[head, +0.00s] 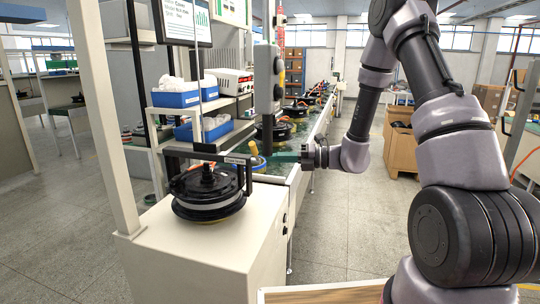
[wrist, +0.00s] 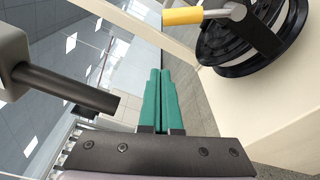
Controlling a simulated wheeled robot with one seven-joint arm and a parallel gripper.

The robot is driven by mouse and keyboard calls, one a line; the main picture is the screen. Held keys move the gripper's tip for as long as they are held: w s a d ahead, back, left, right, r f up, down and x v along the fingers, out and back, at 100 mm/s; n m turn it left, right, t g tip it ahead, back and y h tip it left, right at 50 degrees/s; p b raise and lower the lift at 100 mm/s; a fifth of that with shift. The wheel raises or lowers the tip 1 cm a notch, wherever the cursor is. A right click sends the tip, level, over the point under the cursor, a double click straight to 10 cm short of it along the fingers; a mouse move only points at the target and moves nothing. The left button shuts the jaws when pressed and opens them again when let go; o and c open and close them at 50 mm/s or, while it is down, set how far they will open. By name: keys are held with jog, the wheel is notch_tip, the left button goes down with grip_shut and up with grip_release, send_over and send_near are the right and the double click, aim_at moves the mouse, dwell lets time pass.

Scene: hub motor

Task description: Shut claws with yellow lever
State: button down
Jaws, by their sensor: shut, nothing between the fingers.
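The yellow lever (head: 254,148) stands up behind the fixture on the white cabinet, close to my fingertips in the head view. In the wrist view the yellow grip (wrist: 183,16) is at the top, on a metal rod, beyond and slightly right of the fingertips. My gripper (head: 272,157) has teal fingers pressed together and empty; in the wrist view they point up at the lever (wrist: 160,74) with a visible gap. The black hub motor (head: 208,195) sits on the cabinet under a dark bracket (head: 205,154). The claws cannot be clearly made out.
The white cabinet (head: 190,258) carries the fixture. A conveyor line (head: 318,125) with more motors runs behind. A dark rod (wrist: 65,90) lies left of my fingers in the wrist view. A shelf with blue bins (head: 176,99) stands behind left. The floor at left is open.

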jog(key=w+a+r, duration=0.1)
jog(key=w+a, duration=0.3)
jog(key=a, duration=0.2)
jog(key=shift+w, duration=0.4)
jog(key=shift+w+r, duration=0.1)
jog(key=shift+w+d+r+m, duration=0.1)
jog(key=shift+w+r+m, duration=0.1)
jog(key=shift+m, duration=0.1)
